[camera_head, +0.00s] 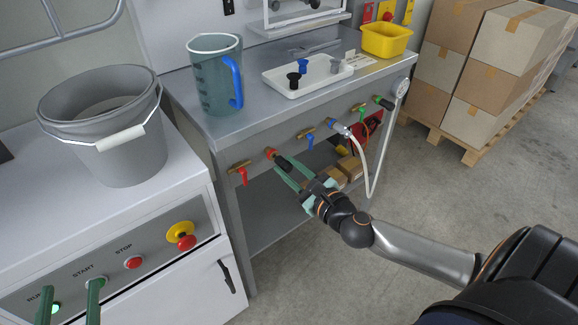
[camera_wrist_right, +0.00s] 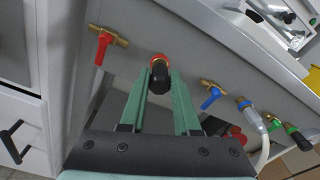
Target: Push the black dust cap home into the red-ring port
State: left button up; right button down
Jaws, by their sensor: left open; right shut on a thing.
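The red-ring port (camera_head: 270,153) sits on the front face of the grey bench, and its red ring also shows in the right wrist view (camera_wrist_right: 158,59). My right gripper (camera_head: 284,169) is shut on the black dust cap (camera_wrist_right: 160,81), with one green finger on each side of it. The cap is in line with the port and meets the red ring in the picture. I cannot tell how deep it sits. My left gripper (camera_head: 72,288) is open and empty at the lower left, over the control panel.
Red-handled (camera_head: 242,176) and blue-handled (camera_head: 308,138) valves flank the port. A white hose (camera_head: 378,160) hangs further right. A white tray (camera_head: 300,80) with several caps, a blue-grey jug (camera_head: 208,85) and a yellow bin (camera_head: 385,42) stand on the bench. A grey bucket (camera_head: 115,150) stands left.

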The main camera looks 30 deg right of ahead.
jog(key=shift+w+p, duration=0.4)
jog(key=shift+w, duration=0.15)
dwell(0.4)
jog(key=c, duration=0.6)
grip_release()
jog(key=shift+o, duration=0.2)
jog(key=shift+s, duration=1.45)
jog(key=shift+s+d+b, duration=0.15)
jog(key=shift+s, duration=1.15)
jog(key=shift+s+d+b, duration=0.1)
jog(key=shift+s+b, duration=0.05)
jog(key=shift+s, duration=1.15)
